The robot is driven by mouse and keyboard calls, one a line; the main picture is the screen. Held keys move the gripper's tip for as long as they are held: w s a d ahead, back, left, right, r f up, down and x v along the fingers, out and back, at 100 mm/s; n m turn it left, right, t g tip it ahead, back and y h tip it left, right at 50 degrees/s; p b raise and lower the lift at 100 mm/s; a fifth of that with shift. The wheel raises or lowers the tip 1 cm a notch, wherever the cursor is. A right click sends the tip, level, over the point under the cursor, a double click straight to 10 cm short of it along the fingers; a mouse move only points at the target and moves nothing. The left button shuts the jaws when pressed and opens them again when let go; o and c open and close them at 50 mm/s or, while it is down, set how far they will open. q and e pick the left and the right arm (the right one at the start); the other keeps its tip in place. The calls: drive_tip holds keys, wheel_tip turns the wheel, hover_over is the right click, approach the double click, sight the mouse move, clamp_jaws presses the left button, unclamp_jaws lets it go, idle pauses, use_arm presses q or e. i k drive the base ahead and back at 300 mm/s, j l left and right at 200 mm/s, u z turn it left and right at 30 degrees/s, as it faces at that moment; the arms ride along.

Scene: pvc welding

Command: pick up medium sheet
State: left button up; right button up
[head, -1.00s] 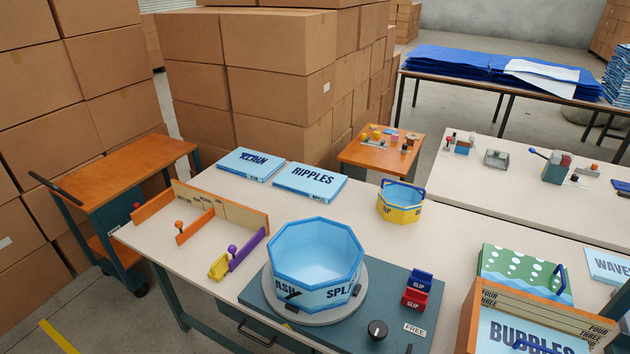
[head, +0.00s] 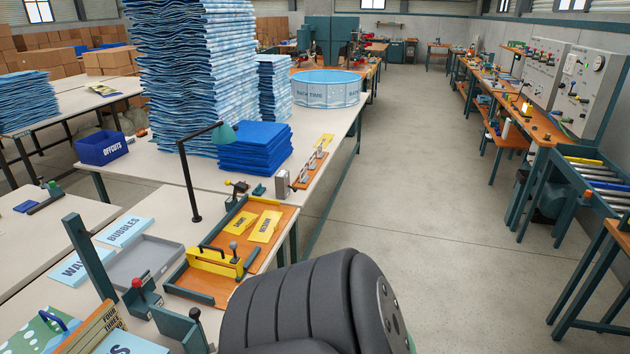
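Two yellow sheets with dark print lie side by side on an orange-topped board (head: 215,280) near the table's front end. The left yellow sheet (head: 240,222) and the right yellow sheet (head: 264,227) seem to be separate pieces. Their print is too small to read surely, so I cannot tell for certain which one is medium. A yellow bar with a black handle (head: 215,262) stands across the board in front of them. A black arm link of mine fills the bottom middle, close to the board's near corner. Neither of my grippers shows.
A desk lamp (head: 190,180) stands left of the board. Tall blue sheet stacks (head: 200,80), a low blue stack (head: 255,147) and a round pool (head: 326,88) stand behind. A grey tray (head: 145,262) is at left. The floor aisle at right is clear.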

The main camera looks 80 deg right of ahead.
sight(268, 223)
drive_tip(key=z, duration=2.4)
